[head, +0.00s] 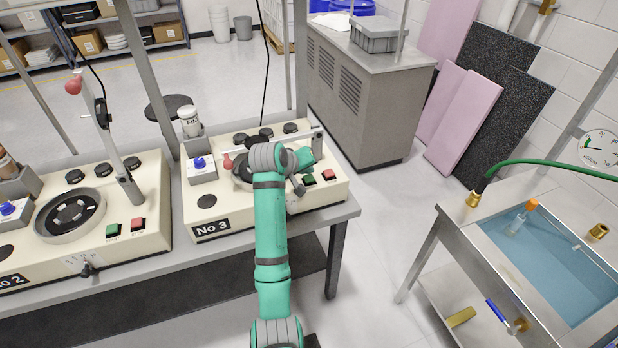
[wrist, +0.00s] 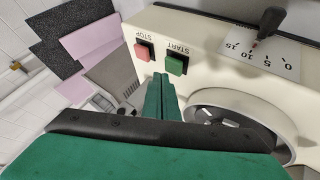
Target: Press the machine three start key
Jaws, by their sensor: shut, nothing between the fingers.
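Machine three (head: 212,226), a cream box marked "No 3", stands at the right end of the bench. Its green start key (head: 309,180) and red stop key (head: 329,175) are on its front right. In the wrist view the green key (wrist: 175,65), labelled START, is just up and right of my fingertips, and the red key (wrist: 143,50), labelled STOP, is up and left. My gripper (wrist: 160,78) is shut and empty, its tips close to the start key. Whether they touch it I cannot tell. In the head view my arm covers part of the machine.
A round dish (wrist: 235,112) is right of my fingers in the wrist view, with a dial and black knob (wrist: 268,22) above. Machine two (head: 120,215) stands to the left. A water tank (head: 548,252) is at the right, with open floor between it and the bench.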

